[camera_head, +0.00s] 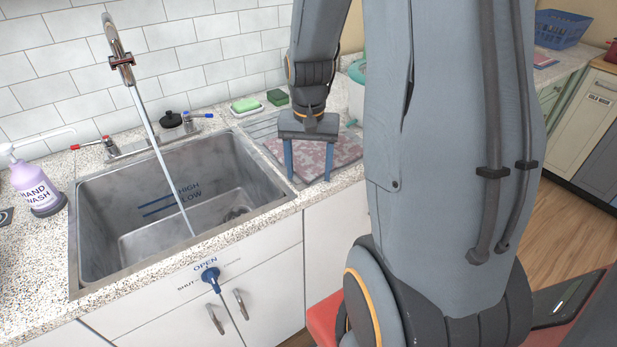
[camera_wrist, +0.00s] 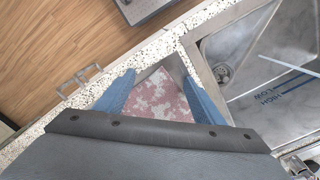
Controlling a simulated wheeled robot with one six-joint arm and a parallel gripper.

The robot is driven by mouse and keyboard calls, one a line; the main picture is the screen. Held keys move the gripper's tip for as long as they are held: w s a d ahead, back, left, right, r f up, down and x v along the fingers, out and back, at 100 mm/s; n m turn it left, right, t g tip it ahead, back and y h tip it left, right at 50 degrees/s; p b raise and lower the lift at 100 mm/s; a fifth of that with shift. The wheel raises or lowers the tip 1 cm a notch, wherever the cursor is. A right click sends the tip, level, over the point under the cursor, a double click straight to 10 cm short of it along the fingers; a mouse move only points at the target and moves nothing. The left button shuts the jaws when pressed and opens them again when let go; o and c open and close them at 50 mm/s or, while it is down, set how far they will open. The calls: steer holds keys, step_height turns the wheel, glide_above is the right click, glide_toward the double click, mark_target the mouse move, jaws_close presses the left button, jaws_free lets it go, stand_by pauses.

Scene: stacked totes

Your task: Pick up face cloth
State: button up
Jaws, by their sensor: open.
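The face cloth (camera_head: 325,151) is pink and white with a mottled pattern. It lies flat on the drainboard to the right of the sink. It also shows in the wrist view (camera_wrist: 158,97), framed between the two blue fingers. My gripper (camera_head: 308,178) is open and points down over the cloth, with its fingers apart and nothing between them. In the wrist view my gripper (camera_wrist: 160,88) hides the lower part of the cloth. I cannot tell whether the fingertips touch the cloth.
The metal sink (camera_head: 105,262) is left of the cloth, with a tall tap (camera_head: 118,50) and running water. A green sponge (camera_head: 277,97) and a soap dish (camera_head: 246,106) lie behind the drainboard. A hand wash bottle (camera_head: 36,186) stands at the far left.

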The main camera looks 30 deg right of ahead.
jaws_close()
stand_by(0.4)
step_height(320, 180, up, 12)
steer(key=p, duration=1)
steer(key=shift+p, duration=0.35)
steer(key=shift+r, duration=0.1)
step_height(320, 180, up, 18)
steer(key=p, duration=0.3)
steer(key=shift+f, duration=0.2)
